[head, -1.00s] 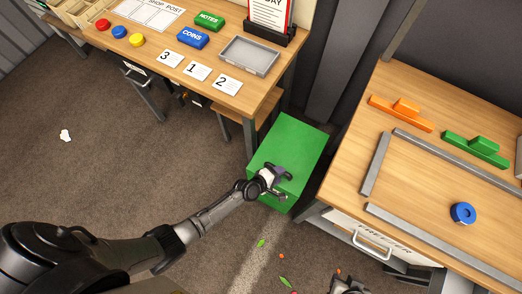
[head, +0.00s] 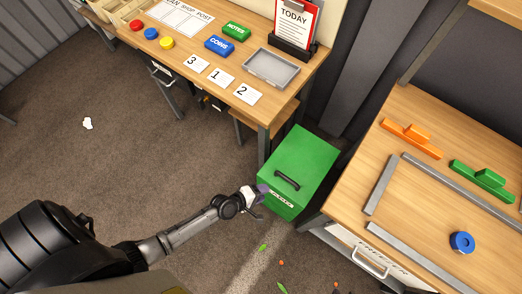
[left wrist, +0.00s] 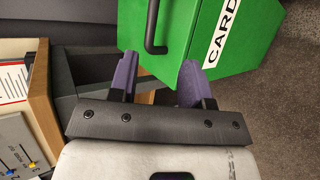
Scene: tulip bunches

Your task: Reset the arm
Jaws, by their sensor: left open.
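My left gripper (head: 262,194) is at the left side of the green box in the head view, with nothing seen between its fingers. In the left wrist view, its two purple fingers (left wrist: 157,78) stand apart, empty. The green box (head: 312,152) stands on the floor between the two tables, with a black handle (head: 287,181) and a white label below it. In the left wrist view the box (left wrist: 235,30) is beyond the fingers, and its label reads "CARD". I cannot tell from these views whether the fingers touch the box. My right gripper is not in view.
A shop table (head: 222,95) with numbered cards and a grey tray (head: 270,68) stands behind. A freezer table (head: 350,207) with orange and green handled pieces and a blue disc (head: 462,242) is at right. Carpet at left is mostly clear.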

